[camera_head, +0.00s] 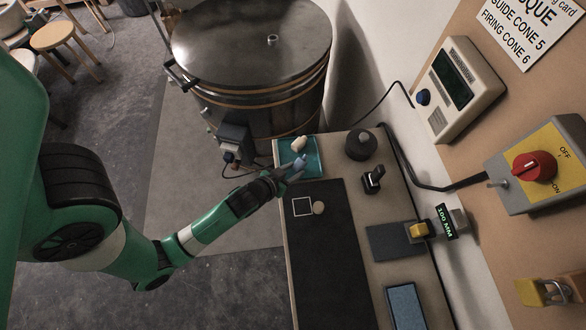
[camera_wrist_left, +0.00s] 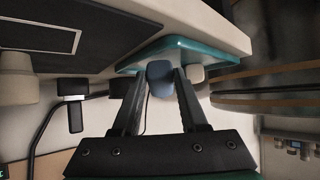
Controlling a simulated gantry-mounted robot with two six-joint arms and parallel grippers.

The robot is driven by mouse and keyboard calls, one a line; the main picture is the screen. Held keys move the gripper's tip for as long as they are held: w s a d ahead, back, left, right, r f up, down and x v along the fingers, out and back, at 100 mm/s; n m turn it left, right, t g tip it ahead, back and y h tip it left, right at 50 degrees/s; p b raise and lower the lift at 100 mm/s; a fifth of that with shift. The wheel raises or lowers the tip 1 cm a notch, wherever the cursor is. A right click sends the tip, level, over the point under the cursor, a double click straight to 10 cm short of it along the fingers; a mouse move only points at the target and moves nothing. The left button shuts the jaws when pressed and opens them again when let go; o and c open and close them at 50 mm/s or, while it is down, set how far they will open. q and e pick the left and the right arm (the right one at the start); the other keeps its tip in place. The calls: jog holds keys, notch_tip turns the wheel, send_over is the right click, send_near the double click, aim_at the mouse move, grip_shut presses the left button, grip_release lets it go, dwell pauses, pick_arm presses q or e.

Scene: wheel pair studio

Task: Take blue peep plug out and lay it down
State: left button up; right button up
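The blue peep plug (camera_head: 300,163) is at the tip of my left gripper (camera_head: 293,172), over the teal tray (camera_head: 313,170) at the far end of the table. In the left wrist view, the blue plug (camera_wrist_left: 159,79) fills the gap between the two fingers (camera_wrist_left: 160,84), which look shut on it from both sides. Whether the plug touches the tray (camera_wrist_left: 180,53) is not clear. A cream plug (camera_head: 299,143) lies on the tray beside it and is partly hidden behind a finger in the wrist view (camera_wrist_left: 190,73). My right gripper is not in view.
The round metal kiln (camera_head: 250,60) stands just beyond the tray. A dark mat (camera_head: 330,260) with a white square outline and a round beige piece (camera_head: 318,208) covers much of the table. A dark grey round object (camera_head: 360,145) and a small black stand (camera_head: 373,180) are to the right.

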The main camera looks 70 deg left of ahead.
pick_arm(q)
jog(key=o, duration=0.4)
jog(key=v, duration=1.1)
jog(key=shift+s+d+r, duration=0.15)
jog(key=shift+s+r, duration=0.05)
dwell(0.3)
